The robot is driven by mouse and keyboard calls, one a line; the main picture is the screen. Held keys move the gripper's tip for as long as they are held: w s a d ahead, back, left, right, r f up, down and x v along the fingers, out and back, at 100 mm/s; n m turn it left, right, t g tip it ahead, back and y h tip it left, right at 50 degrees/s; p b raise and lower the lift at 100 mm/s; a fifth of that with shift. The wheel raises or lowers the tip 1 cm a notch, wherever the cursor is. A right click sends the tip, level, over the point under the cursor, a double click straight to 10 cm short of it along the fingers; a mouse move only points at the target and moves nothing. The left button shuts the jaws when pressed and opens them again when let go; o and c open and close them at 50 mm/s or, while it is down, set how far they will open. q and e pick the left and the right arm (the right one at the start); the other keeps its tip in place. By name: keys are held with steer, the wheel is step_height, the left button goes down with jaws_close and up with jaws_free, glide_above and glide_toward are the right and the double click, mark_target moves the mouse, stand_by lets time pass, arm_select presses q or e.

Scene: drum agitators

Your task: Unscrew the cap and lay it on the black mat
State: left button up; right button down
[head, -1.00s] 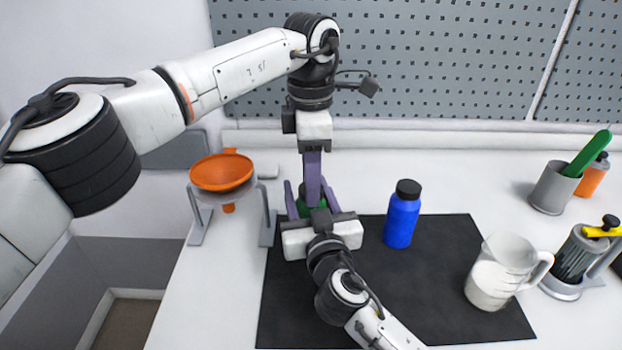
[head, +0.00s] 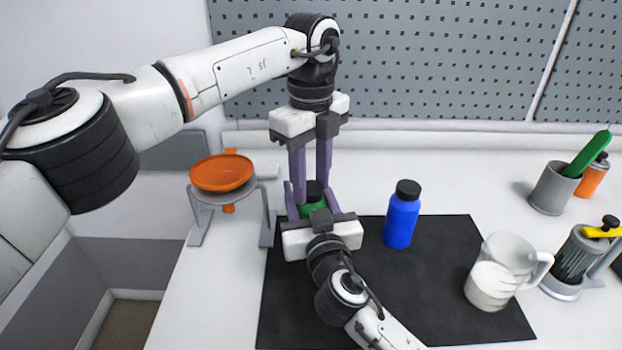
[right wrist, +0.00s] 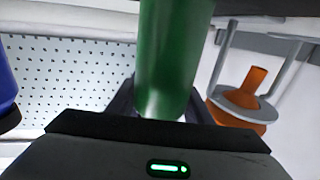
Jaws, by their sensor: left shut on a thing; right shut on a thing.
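A green bottle (head: 313,209) with a black cap (head: 315,189) stands upright at the back left of the black mat (head: 430,290). My left gripper (head: 312,186) comes down from above, with its purple fingers shut on the cap. My right gripper (head: 311,206) comes in from the front and is shut on the bottle's body. Its housing hides the bottle's lower part in the head view. In the right wrist view, the green body (right wrist: 175,60) stands between the dark fingers, and the cap is not in view.
A blue bottle (head: 402,218) with a black lid stands on the mat, right of the grippers. A beaker (head: 497,275) stands near the mat's right edge. An orange funnel (head: 222,173) in a grey stand is to the left. The mat's middle and front are mostly clear.

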mark_target(311, 187)
arm_select(q)
steer(key=n, duration=0.4)
steer(key=shift+n, duration=0.3)
steer(key=n, duration=0.4)
steer(key=shift+r, duration=0.15)
steer(key=shift+r, duration=1)
steer(key=shift+r, duration=2)
arm_select(e)
steer(key=c, duration=0.8)
jaws_free()
